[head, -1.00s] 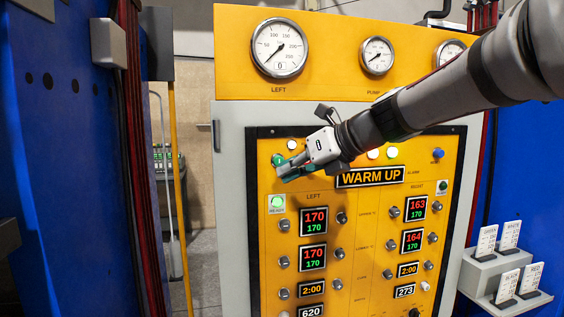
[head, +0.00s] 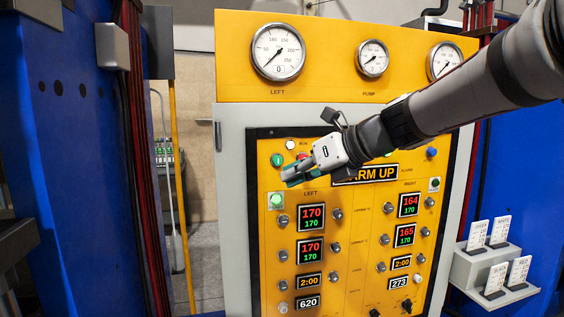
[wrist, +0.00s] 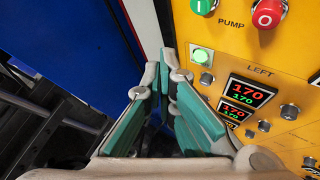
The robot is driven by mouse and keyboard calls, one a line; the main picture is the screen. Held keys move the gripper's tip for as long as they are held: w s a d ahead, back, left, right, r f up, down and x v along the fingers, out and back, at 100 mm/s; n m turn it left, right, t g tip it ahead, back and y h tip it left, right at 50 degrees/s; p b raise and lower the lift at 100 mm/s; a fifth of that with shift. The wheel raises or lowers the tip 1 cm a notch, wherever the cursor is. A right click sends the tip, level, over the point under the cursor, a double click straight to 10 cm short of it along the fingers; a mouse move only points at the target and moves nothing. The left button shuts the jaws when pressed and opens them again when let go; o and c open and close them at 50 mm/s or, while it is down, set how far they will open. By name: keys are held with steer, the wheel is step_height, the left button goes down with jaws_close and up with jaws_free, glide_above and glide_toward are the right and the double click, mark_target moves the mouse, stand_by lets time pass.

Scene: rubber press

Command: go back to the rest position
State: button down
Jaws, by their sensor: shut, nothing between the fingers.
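My gripper (head: 286,178) is shut and empty, in front of the upper left part of the yellow control panel (head: 345,270). In the wrist view, its teal-lined fingers (wrist: 172,70) meet beside the lit green button (wrist: 200,55). In the head view, that lit green button (head: 277,200) is just below and left of the fingertips. I cannot tell whether the fingers touch the panel. My arm reaches in from the upper right and hides part of the WARM UP sign (head: 372,174).
Round gauges (head: 278,50) sit along the panel's top. A card rack (head: 485,270) stands at the lower right. A red button (wrist: 268,13) is near the gripper.

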steer(key=s+d+f+n+h, duration=0.3)
steer(key=s+d+f+n, duration=0.2)
steer(key=s+n, duration=0.4)
steer(key=s+d+f+n+g+h+b, duration=0.1)
steer(key=s+d+f+n+h, duration=0.2)
steer(key=s+d+f+n, duration=0.2)
steer(key=s+d+f+n+h+b, duration=0.1)
steer(key=s+d+f+n+h, duration=0.3)
steer(key=s+d+n, duration=0.4)
steer(key=s+f+n, duration=0.1)
steer(key=s+n, duration=0.4)
steer(key=n, duration=0.1)
steer(key=shift+d+f+g, duration=0.2)
steer(key=shift+d+g, duration=0.1)
